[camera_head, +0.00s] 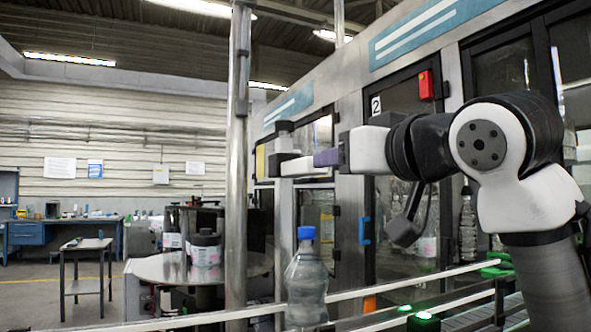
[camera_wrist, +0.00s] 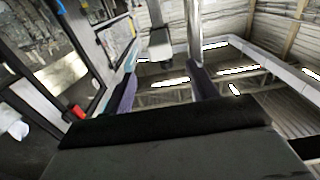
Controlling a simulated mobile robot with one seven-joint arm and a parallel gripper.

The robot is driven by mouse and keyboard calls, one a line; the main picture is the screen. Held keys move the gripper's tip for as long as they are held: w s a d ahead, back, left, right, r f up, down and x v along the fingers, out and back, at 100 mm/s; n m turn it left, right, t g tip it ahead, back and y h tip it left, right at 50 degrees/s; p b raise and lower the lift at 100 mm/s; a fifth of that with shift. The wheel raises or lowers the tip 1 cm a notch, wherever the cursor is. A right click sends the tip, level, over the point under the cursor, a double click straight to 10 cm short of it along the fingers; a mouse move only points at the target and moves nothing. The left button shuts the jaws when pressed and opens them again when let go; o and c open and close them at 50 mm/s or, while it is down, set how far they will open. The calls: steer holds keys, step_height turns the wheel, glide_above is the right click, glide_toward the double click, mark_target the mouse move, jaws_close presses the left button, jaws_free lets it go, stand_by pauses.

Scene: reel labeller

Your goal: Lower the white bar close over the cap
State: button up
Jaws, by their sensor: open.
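The white bar (camera_head: 304,167) is a short, level piece beside a pale upright block with a dark top, high in the middle of the head view. A pale block that looks like the same unit shows in the wrist view (camera_wrist: 160,41). A clear bottle (camera_head: 306,285) with a blue cap (camera_head: 306,233) stands upright below the bar, with a clear gap between cap and bar. My gripper (camera_head: 322,158) reaches in from the right, its purple finger near the bar's right end. In the wrist view my gripper (camera_wrist: 163,78) has its fingers apart. Contact with the bar cannot be told.
A steel post (camera_head: 238,170) stands just left of the bar. Guide rails (camera_head: 390,285) run past the bottle. Machine doors (camera_head: 405,100) are close behind my arm. A round table (camera_head: 180,268) with labelled reels stands left. Floor at far left is open.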

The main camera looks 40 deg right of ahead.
mark_target(306, 168)
steer(key=p+x, duration=0.4)
steer(key=x, duration=0.9)
steer(key=shift+w+d, duration=0.1)
steer(key=shift+w, duration=0.1)
